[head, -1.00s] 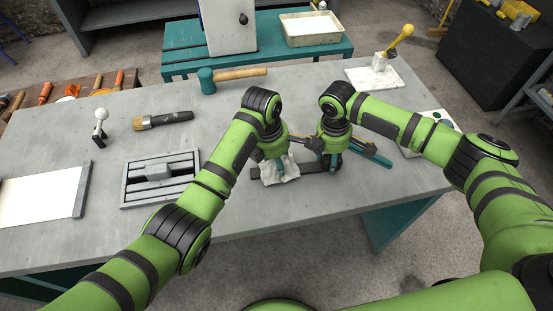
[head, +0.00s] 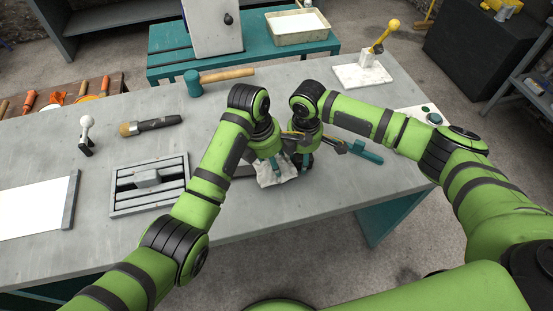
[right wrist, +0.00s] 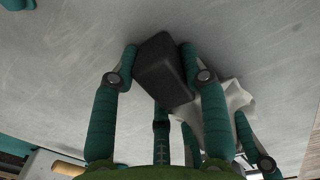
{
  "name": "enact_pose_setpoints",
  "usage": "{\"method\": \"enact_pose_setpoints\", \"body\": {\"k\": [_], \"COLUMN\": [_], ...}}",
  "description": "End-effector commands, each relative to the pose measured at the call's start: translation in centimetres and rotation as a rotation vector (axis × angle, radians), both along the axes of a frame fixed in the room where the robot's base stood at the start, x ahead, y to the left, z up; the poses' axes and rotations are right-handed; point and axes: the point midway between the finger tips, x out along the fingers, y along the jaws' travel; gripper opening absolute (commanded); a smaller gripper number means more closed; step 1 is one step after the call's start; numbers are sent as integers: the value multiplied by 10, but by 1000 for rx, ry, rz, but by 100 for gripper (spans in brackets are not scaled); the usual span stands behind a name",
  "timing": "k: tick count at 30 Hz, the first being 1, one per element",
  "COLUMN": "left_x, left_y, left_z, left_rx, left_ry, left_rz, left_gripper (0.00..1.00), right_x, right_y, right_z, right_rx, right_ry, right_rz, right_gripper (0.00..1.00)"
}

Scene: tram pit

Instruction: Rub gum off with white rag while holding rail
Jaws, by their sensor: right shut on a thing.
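My right gripper (head: 303,163) is shut on a dark, block-ended rail (right wrist: 163,70). In the right wrist view its teal fingers (right wrist: 158,80) clasp the sides of the rail's near end. In the head view the rail's left part (head: 243,171) shows beside my left gripper (head: 275,166). A crumpled white rag (head: 272,181) is bunched around my left gripper's fingertips, against the rail. The rag also shows behind the rail in the right wrist view (right wrist: 238,100). The two grippers are close together. No gum is visible; the grippers and rag cover much of the rail.
A teal-handled tool (head: 364,152) lies just right of my right gripper on the grey bench (head: 330,205). A slotted metal plate (head: 150,203), brush (head: 152,125) and mallet (head: 220,77) lie left and back. The bench front is clear.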

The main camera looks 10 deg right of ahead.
Motion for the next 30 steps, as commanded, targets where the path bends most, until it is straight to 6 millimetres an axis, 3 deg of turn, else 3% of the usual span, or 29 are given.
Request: {"method": "enact_pose_setpoints", "body": {"k": [1,30], "left_x": [-16,-4], "left_y": [-41,36], "left_z": [15,18], "left_rx": [-76,-75], "left_ry": [-9,-14], "left_rz": [-43,-57], "left_gripper": [0,0], "right_x": [-9,-9], "right_y": [15,12], "right_z": [-1,-2], "right_rx": [27,18], "right_ry": [22,24], "right_rz": [33,23], "right_gripper": [7,7]}}
